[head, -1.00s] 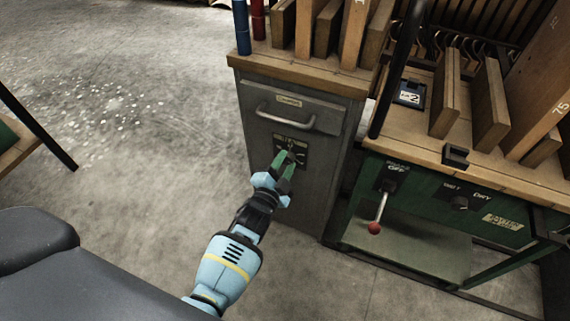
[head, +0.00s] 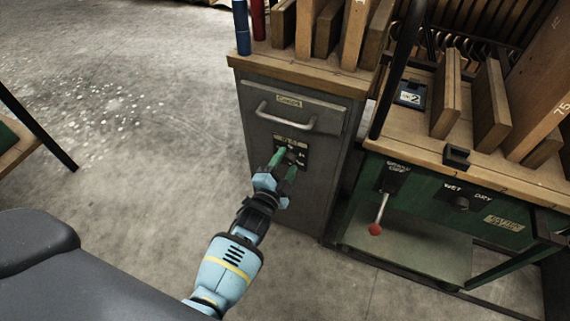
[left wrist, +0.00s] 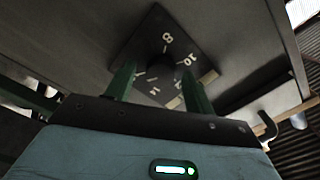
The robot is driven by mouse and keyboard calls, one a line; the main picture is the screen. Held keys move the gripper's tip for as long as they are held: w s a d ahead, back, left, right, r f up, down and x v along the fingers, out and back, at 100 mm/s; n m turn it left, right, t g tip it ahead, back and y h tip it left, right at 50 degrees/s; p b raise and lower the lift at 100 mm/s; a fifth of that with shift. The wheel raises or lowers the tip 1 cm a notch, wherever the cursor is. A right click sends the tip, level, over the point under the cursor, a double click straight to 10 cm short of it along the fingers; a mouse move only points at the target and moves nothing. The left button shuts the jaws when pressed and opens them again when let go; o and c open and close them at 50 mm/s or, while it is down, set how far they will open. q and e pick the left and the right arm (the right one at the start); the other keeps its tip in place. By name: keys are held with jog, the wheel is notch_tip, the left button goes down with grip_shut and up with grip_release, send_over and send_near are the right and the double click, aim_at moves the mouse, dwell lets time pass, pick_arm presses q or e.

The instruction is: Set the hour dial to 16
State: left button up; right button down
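The hour dial is a dark square plate (head: 303,157) with pale markings on the front of the grey cabinet, below its handle. In the left wrist view the plate (left wrist: 150,32) shows numerals including 8 and 10; the other marks are hard to read. A dark round knob (left wrist: 166,73) sits at its middle; where it points I cannot tell. My left gripper (head: 284,164) is in front of the dial, its green fingers apart. In the left wrist view the fingers (left wrist: 160,88) stand either side of the knob, with visible gaps. My right gripper is not in view.
The grey cabinet (head: 262,158) has a bar handle (head: 284,118) just above the dial. A green bench (head: 425,195) with a red-tipped lever (head: 375,228) and a WET/DRY knob (head: 460,203) stands to the right. Open floor lies left of the cabinet.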

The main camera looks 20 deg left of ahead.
pick_arm(q)
jog(key=shift+s, duration=0.45)
jog(key=s+p, duration=0.2)
jog(key=s, duration=0.5)
jog(key=shift+a, duration=0.15)
jog(key=shift+s+f, duration=0.1)
